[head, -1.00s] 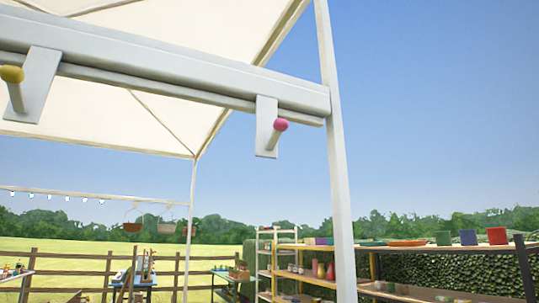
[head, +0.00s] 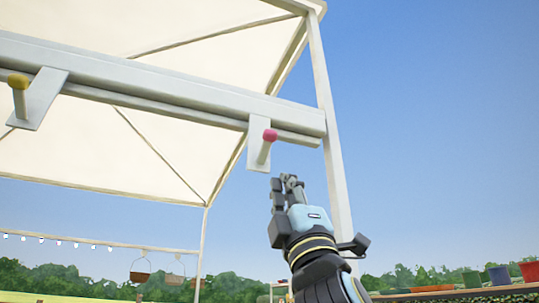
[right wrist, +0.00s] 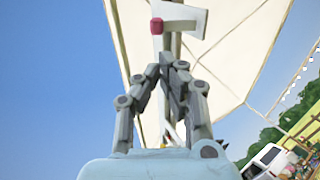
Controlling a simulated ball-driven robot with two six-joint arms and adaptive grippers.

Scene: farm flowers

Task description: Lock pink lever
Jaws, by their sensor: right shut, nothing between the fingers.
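The pink lever (head: 267,146) is a short peg with a pink tip on a white plate, fixed to the right end of the white canopy beam (head: 180,92). It also shows in the right wrist view as a pink knob (right wrist: 157,26), straight beyond the fingertips. My right gripper (head: 286,182) points up just below and slightly right of the lever, with its fingers closed together and empty. In the right wrist view its fingertips (right wrist: 167,60) look close under the knob, with a small gap in the picture. My left gripper is not in view.
A yellow-tipped lever (head: 19,97) hangs on the same beam at the left. A white post (head: 333,150) stands just right of my right gripper. Shelves with pots (head: 498,275) stand low at the right. Open sky lies right of the post.

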